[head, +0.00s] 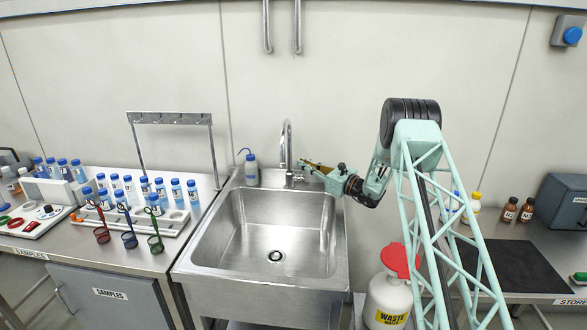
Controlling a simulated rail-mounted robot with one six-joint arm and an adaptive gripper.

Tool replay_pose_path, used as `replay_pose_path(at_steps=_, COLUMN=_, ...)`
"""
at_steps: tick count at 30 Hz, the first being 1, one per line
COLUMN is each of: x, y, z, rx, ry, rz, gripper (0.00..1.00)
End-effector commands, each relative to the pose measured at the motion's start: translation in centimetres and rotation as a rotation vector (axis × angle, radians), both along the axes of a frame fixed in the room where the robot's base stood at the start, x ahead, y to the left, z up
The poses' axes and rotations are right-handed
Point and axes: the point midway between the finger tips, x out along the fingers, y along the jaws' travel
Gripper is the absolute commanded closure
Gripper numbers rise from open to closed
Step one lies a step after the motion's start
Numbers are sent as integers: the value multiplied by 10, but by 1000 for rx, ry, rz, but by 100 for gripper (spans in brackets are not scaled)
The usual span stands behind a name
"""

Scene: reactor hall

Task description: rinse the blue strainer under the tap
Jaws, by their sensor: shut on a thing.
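The blue strainer (130,239) stands on the left counter, between a red strainer (102,234) and a green strainer (155,243), with its handle leaning up against the white vial rack. The tap (287,145) rises behind the steel sink (222,255), its spout curving over the basin. I see no water running from it. My gripper (307,167) is at the right side of the tap, well away from the strainers. It is shut at the tap's lever, which its fingers mostly hide.
A wash bottle (251,169) stands behind the sink at left. Vial racks (178,238) fill the left counter, below an empty hook stand (170,118). A waste container (388,300) with a red lid stands right of the sink. The basin is empty.

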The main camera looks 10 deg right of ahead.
Motion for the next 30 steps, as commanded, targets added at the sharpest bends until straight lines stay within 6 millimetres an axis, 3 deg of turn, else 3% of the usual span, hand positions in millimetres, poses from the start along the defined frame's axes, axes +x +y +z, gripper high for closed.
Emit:
replay_pose_path(at_steps=3, x=-2, y=-10, z=-1, rx=-4, ry=-13, rz=-9, gripper=100)
replay_pose_path(at_steps=12, x=-2, y=-11, z=0, rx=-6, ry=-16, rz=-10, gripper=100)
replay_pose_path(at_steps=17, x=-2, y=-11, z=0, rx=-6, ry=-16, rz=-10, gripper=82)
replay_pose_path(at_steps=30, x=-4, y=-12, z=0, rx=-6, ry=-16, rz=-10, gripper=82)
